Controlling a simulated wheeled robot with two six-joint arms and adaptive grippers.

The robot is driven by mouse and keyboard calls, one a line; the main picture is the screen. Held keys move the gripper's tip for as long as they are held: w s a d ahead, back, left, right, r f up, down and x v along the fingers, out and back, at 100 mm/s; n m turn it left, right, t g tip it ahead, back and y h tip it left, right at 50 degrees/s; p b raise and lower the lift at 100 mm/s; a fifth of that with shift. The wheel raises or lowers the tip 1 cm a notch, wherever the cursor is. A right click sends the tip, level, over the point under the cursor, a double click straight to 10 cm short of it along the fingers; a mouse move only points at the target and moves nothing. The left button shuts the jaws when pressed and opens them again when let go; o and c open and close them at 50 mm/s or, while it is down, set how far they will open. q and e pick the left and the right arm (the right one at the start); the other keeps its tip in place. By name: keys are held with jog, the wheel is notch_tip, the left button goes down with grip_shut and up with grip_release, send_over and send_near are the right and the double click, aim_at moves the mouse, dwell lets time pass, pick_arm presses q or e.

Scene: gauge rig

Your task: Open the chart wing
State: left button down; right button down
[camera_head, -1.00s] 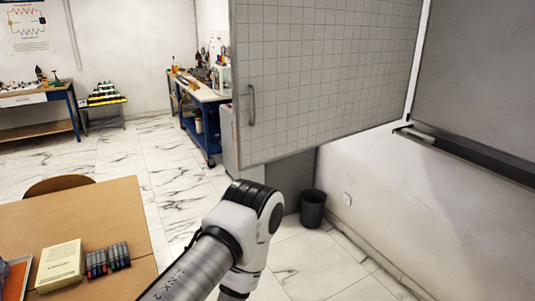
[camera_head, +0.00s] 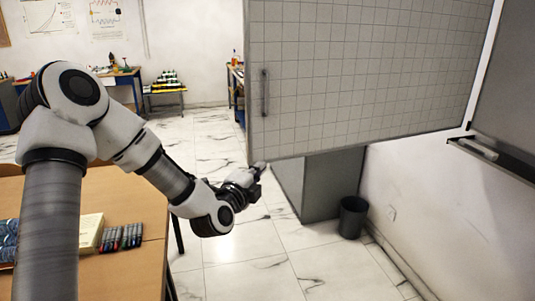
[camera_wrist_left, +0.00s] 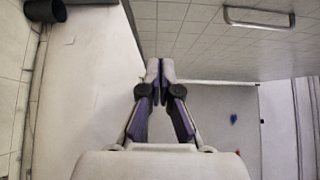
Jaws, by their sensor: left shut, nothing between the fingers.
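The chart wing (camera_head: 370,75) is a pale grey panel with a square grid, standing out from the wall at the right. Its upright bar handle (camera_head: 264,92) is near its left edge. My left gripper (camera_head: 260,167) is small in the head view, just under the wing's lower left corner and below the handle; whether it touches the panel cannot be told. In the left wrist view the fingers (camera_wrist_left: 159,72) are together with nothing between them. The wing (camera_wrist_left: 205,45) and its handle (camera_wrist_left: 260,20) show there, the handle right of and apart from the fingertips. My right gripper is out of view.
A dark bin (camera_head: 352,217) stands on the floor by the wall, next to a grey cabinet (camera_head: 333,185). A brown table (camera_head: 125,275) with a book (camera_head: 90,232) and markers (camera_head: 122,238) is at lower left. A dark board with a ledge (camera_head: 500,155) is on the right wall.

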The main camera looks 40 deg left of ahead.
pick_arm(q)
jog(key=p, duration=0.3)
send_near(274, 145)
jog(key=w+d, duration=0.2)
jog(key=w, duration=0.2)
jog(key=shift+w+a+r+p, duration=0.1)
jog(key=shift+w+a+p, duration=0.5)
jog(key=shift+a, duration=0.55)
jog(key=shift+w+a, duration=0.4)
jog(key=shift+a, duration=0.1)
jog(key=shift+d, duration=0.1)
